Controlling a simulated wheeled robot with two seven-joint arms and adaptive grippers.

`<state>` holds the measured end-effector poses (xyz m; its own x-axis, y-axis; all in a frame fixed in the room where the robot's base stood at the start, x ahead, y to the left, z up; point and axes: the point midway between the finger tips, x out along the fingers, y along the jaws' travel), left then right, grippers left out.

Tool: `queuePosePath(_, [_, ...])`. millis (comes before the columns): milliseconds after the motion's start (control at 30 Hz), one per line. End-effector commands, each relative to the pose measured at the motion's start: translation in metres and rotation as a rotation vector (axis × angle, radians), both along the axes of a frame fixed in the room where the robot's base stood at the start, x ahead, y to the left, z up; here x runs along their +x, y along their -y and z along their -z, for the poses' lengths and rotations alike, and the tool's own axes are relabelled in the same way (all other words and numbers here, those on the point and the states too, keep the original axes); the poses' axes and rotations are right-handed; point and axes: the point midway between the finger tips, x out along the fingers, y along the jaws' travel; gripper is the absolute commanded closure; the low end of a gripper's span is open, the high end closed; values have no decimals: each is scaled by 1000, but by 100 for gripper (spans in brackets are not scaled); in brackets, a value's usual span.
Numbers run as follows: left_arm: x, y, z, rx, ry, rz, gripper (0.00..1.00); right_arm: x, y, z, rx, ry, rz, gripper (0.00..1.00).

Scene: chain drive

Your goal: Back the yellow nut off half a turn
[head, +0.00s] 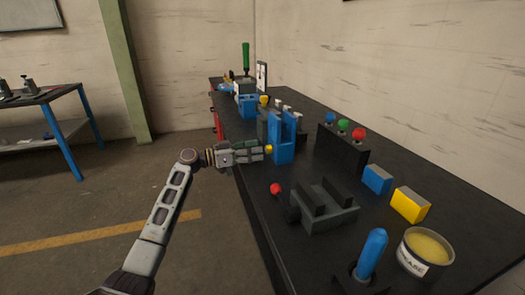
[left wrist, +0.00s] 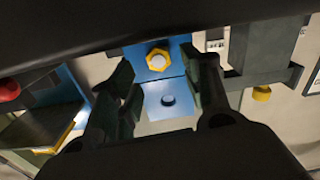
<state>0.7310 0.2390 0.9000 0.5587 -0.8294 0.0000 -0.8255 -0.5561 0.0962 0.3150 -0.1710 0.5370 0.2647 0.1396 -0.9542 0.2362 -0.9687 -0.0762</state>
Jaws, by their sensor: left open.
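The yellow nut (head: 268,149) shows at the near side of a blue upright bracket (head: 284,140) on the black bench. In the left wrist view the nut (left wrist: 158,60) is a yellow hexagon around a pale centre, on a blue face. My left gripper (head: 259,150) points at the bracket, with its fingertips close to the nut. In the left wrist view its two dark fingers (left wrist: 166,92) are apart, with nothing held between them. The nut appears just beyond the fingers; I cannot tell if they touch it. My right gripper is not in view.
The bench holds a grey block fixture (head: 325,208), a red knob (head: 275,188), blue (head: 377,179) and yellow (head: 410,204) blocks, a grease tin (head: 427,250) and a blue handle (head: 371,253). A rack with coloured knobs (head: 343,150) stands behind.

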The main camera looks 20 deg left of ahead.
Motion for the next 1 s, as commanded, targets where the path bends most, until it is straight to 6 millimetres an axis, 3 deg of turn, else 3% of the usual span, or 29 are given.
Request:
queuePosePath(300, [17, 26, 0, 0, 1, 1, 52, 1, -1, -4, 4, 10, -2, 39])
queuePosePath(700, [20, 30, 0, 0, 0, 0, 52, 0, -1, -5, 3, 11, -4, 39])
queuePosePath(1000, [20, 30, 0, 0, 0, 0, 88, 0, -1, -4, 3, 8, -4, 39])
